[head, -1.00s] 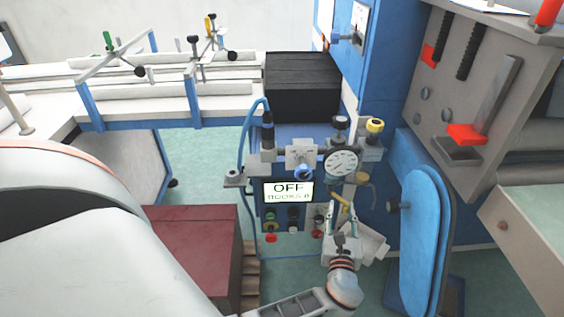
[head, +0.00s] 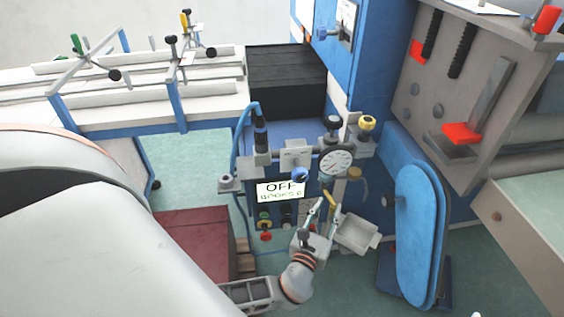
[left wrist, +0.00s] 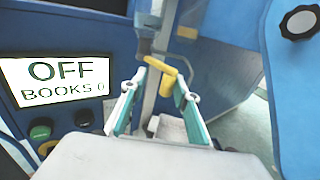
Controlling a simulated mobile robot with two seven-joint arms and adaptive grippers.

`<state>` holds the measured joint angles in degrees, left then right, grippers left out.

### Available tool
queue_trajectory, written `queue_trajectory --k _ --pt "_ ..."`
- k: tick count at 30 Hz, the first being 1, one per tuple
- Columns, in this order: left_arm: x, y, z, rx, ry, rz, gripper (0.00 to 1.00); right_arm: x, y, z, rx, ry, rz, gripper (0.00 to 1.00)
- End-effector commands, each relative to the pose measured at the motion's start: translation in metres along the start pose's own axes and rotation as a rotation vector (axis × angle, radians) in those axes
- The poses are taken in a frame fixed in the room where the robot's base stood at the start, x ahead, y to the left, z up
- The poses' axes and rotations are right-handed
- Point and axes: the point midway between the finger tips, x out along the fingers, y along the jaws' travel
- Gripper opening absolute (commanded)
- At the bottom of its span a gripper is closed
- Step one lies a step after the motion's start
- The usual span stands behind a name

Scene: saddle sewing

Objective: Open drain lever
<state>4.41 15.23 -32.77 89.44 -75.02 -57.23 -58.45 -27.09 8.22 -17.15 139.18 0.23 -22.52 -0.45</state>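The yellow drain lever (head: 331,199) hangs below the round gauge (head: 335,160) on the blue machine. In the left wrist view the yellow lever (left wrist: 160,70) shows as a bent bar with a rounded end. My left gripper (head: 324,214) is just below it. In the left wrist view my left gripper (left wrist: 156,98) is open, with one green-padded finger on each side of the lever's lower part. I cannot tell whether either finger touches it. My right gripper is not in view.
A display (head: 281,190) reading OFF sits left of the lever, with buttons (head: 265,225) below. A pale tray (head: 358,233) is right of my left gripper. A tall blue padded board (head: 422,240) stands further right. A dark red box (head: 195,245) is at lower left.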

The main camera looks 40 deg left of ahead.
Motion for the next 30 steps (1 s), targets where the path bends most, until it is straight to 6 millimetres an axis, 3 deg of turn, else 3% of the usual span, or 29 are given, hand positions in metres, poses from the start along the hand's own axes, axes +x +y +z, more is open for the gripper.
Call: queue_trajectory --k 1,11,12,20,30 --pt "-0.013 -0.001 -0.002 -0.001 0.006 -0.001 0.30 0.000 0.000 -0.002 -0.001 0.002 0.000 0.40" --pt "-0.073 -0.001 -0.002 -0.002 0.005 0.000 0.30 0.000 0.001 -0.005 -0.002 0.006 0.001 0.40" --pt "-0.074 0.001 0.002 -0.037 0.019 0.005 0.30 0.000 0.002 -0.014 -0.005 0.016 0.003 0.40" --pt "-0.088 0.014 -0.012 -0.459 0.230 0.062 0.30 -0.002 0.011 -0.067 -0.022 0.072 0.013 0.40" --pt "-0.131 0.017 -0.029 -1.054 0.479 0.197 0.30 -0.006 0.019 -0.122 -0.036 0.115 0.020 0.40"
